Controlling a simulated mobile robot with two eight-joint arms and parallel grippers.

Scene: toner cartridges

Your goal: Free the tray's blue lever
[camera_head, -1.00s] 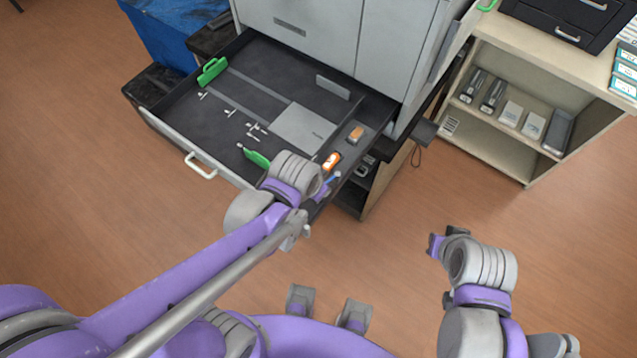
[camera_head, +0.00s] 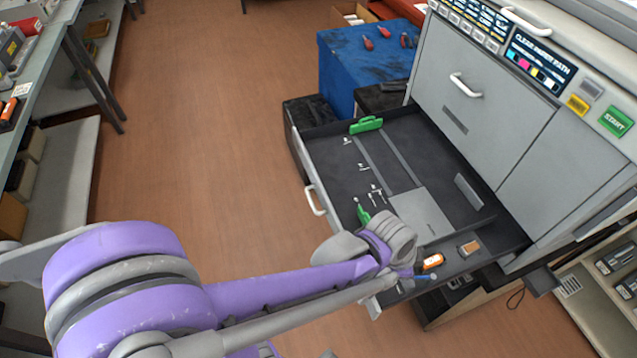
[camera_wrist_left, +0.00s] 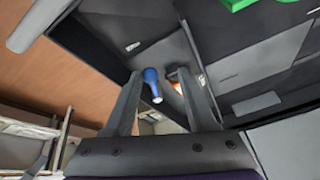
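The tray (camera_head: 352,183) is a dark open drawer, pulled out of the grey machine. Its blue lever (camera_head: 427,276) shows at the near right edge, beside an orange part (camera_head: 433,261). My left gripper (camera_wrist_left: 160,76) is open in the left wrist view. The blue lever (camera_wrist_left: 152,80), with a pale end, appears between its two fingers, with a gap on either side; I cannot tell how far it lies beyond the fingertips. In the head view my left wrist is close to the lever and its fingers are mostly hidden. My right gripper is out of view.
The grey machine (camera_head: 485,105) stands behind the tray. A green handle (camera_head: 366,125) is at the tray's far left, and an orange-brown block (camera_head: 469,248) sits near the lever. A blue cabinet (camera_head: 355,75) stands behind. The floor left of the tray is clear.

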